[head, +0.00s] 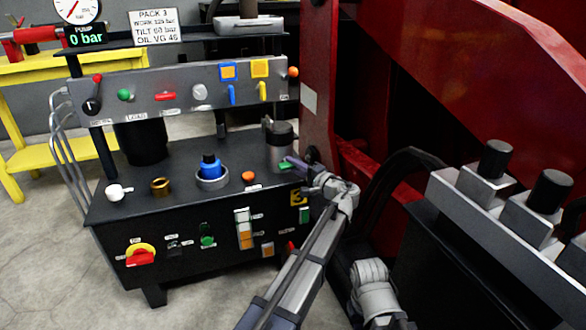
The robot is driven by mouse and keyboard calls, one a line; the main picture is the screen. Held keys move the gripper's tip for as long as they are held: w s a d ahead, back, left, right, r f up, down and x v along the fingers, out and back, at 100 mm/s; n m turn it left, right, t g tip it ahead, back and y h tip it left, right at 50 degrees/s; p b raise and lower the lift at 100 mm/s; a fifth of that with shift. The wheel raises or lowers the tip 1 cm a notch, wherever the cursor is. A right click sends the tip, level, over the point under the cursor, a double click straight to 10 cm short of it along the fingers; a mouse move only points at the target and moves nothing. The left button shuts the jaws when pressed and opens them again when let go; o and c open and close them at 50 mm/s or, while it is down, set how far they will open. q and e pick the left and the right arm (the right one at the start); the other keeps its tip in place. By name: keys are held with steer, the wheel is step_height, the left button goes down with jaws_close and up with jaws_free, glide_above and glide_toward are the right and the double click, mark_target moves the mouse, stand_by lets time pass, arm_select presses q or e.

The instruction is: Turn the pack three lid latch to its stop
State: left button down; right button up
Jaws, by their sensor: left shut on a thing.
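Pack three is the dark bench unit (125,212) marked with a yellow "3" label and a PACK 3 sign (154,26). A grey canister with a dark lid (281,129) stands at the right end of its top, with a small upright tab at its left. My right gripper is not visible.
The bench top also carries a white cup-like part (117,192), a brass ring (160,187), a blue-capped filler (210,167) and an orange knob (249,177). A control rail (190,90) runs above. A red machine frame (318,75) stands close on the right.

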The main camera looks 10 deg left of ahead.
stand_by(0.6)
arm_select(q)
steer(key=c, duration=0.8)
jaws_free()
steer(key=shift+v, duration=3.9)
steer(key=shift+f, duration=0.15)
